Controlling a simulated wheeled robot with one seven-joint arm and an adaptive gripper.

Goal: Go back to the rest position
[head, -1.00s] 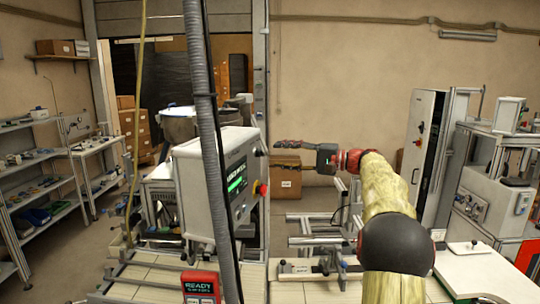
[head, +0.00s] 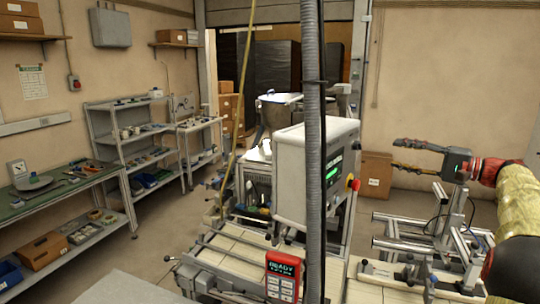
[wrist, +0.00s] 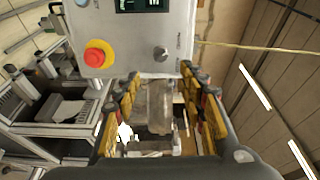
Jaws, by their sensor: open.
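My gripper (head: 422,158) is at the right of the head view, held up in the air with its two dark fingers pointing left. The fingers are apart and hold nothing. In the wrist view my gripper (wrist: 160,105) shows its two yellow-and-black fingers spread, with nothing between them. A control box (head: 304,172) with a green-lit screen and a red button (head: 354,184) stands left of the gripper, apart from it in the head view. The box face (wrist: 135,55) also fills the top of the wrist view.
A grey hose (head: 312,120) and a yellow cable (head: 240,100) hang in front. A red handheld unit reading READY (head: 283,275) is at the bottom. Metal frames (head: 430,240) stand below my gripper. A workbench (head: 60,190) and shelves are at the left. Some floor (head: 160,225) is clear.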

